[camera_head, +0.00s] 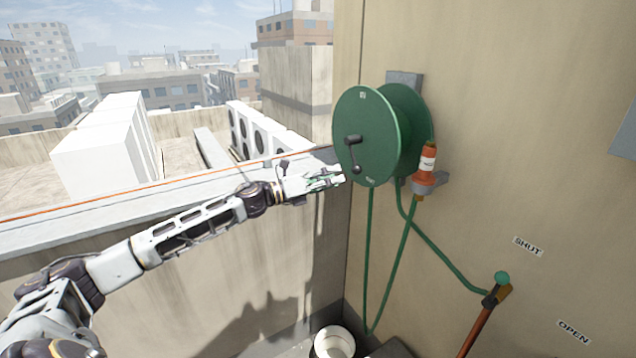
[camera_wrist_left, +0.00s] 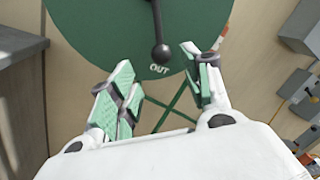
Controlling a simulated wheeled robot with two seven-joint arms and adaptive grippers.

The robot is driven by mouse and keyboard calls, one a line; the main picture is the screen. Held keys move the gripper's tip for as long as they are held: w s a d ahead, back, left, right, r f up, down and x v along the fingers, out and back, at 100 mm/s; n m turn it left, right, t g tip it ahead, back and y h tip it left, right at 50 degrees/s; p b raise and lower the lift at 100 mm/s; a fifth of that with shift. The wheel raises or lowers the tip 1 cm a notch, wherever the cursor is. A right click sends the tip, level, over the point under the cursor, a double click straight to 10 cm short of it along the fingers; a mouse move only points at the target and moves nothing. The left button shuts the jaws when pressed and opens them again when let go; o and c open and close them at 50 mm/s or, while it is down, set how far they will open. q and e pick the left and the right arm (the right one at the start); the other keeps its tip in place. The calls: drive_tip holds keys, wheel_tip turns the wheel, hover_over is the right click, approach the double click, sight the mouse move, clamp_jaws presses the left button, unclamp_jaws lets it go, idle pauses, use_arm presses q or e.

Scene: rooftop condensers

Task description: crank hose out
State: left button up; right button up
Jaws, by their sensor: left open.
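A green hose reel (camera_head: 364,140) is mounted on the beige wall, its round face turned toward my left arm. A black crank (camera_head: 353,152) with a knob sits on that face and hangs down. In the left wrist view the crank's round knob (camera_wrist_left: 162,54) is just above the word OUT on the reel face (camera_wrist_left: 100,30). My left gripper (camera_head: 334,180) is open and empty beside the lower left of the reel. In the wrist view its fingers (camera_wrist_left: 162,85) are spread below the knob, apart from it. My right gripper is not in view.
Green hose (camera_head: 369,250) hangs below the reel and runs to a tap (camera_head: 497,285) between SHUT and OPEN labels. An orange nozzle (camera_head: 427,163) sits in a holder beside the reel. A white bucket (camera_head: 334,342) stands below. A parapet ledge (camera_head: 130,205) runs behind my arm.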

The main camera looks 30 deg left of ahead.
use_arm(q)
drive_tip(key=shift+v, duration=1.75)
drive_tip(key=shift+a, duration=0.1)
drive_tip(key=shift+f, duration=0.1)
